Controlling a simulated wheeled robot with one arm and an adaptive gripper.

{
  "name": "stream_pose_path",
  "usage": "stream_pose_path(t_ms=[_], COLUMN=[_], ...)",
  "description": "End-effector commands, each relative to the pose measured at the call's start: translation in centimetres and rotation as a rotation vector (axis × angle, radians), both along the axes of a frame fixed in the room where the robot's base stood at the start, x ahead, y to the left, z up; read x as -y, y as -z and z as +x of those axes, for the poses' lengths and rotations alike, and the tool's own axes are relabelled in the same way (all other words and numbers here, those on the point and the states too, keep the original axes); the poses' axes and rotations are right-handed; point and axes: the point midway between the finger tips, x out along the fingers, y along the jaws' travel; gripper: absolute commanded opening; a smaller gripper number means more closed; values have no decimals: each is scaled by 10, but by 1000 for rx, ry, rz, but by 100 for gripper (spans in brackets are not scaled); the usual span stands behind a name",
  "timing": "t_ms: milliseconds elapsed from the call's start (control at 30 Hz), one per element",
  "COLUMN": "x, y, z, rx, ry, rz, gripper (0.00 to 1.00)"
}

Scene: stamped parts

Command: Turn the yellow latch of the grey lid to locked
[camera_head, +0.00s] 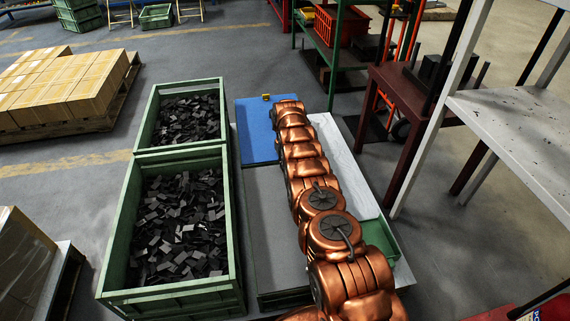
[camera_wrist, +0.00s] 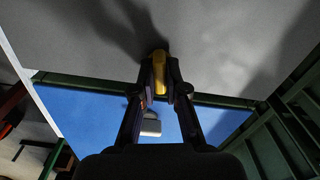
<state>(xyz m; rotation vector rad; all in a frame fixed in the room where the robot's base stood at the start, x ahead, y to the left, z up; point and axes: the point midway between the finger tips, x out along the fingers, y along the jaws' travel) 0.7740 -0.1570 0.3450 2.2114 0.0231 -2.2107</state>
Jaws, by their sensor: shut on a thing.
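The grey lid (camera_head: 268,215) is the large flat panel under my arm in the head view, and it fills the upper part of the wrist view (camera_wrist: 225,45). The yellow latch (camera_wrist: 159,72) is in the wrist view, near the grey lid's edge towards the blue panel. Its long side runs up and down the picture, roughly across that edge. My gripper (camera_wrist: 160,84) has one finger on each side of the latch and is shut on it. In the head view my arm hides the gripper and this latch. The latch's underside and pivot are hidden.
The blue panel (camera_head: 255,135) adjoins the grey lid; a small yellow piece (camera_head: 266,97) stands at its far edge. A pale block (camera_wrist: 150,124) shows on the blue. Green crates of dark parts (camera_head: 127,225) stand close on the left. A grey-white shelf (camera_head: 520,120) stands right.

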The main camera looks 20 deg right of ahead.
Motion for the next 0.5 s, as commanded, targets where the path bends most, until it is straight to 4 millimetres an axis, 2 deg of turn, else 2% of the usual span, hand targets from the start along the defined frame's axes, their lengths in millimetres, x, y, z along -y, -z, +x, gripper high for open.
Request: stream_pose_path(t_ms=[233,500], x=[-1,-1], y=[0,0], z=[0,0], rx=[0,0], ry=[93,124], rz=[0,0], gripper=[0,0])
